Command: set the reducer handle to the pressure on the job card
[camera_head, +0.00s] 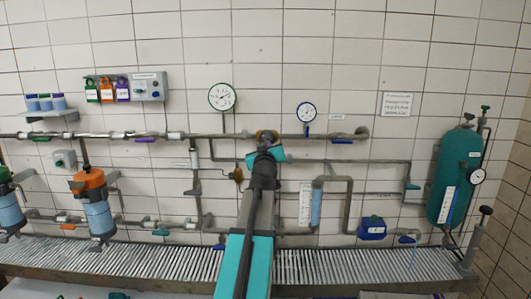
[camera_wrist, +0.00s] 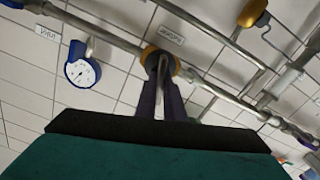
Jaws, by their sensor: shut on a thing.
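The reducer on the upper pipe has a yellow round body, seen in the head view (camera_head: 266,134) and behind my fingers in the wrist view (camera_wrist: 149,53). My gripper (camera_wrist: 160,72) is shut on the grey reducer handle (camera_wrist: 164,62) in front of that body. In the head view my gripper (camera_head: 265,153) reaches up to the pipe and hides most of the handle. A white printed card (camera_head: 397,104), likely the job card, hangs on the right wall; its text is too small to read. A green-rimmed gauge (camera_head: 222,97) and a blue-rimmed gauge (camera_head: 306,112) flank the reducer; their readings are unclear.
The upper pipe (camera_head: 330,139) runs along the wall on both sides. A brass-coloured fitting (camera_head: 238,175) sits lower left of my gripper. A green tank (camera_head: 455,178) stands right, an orange-topped filter (camera_head: 89,180) left. A ribbed grating (camera_head: 150,262) runs below.

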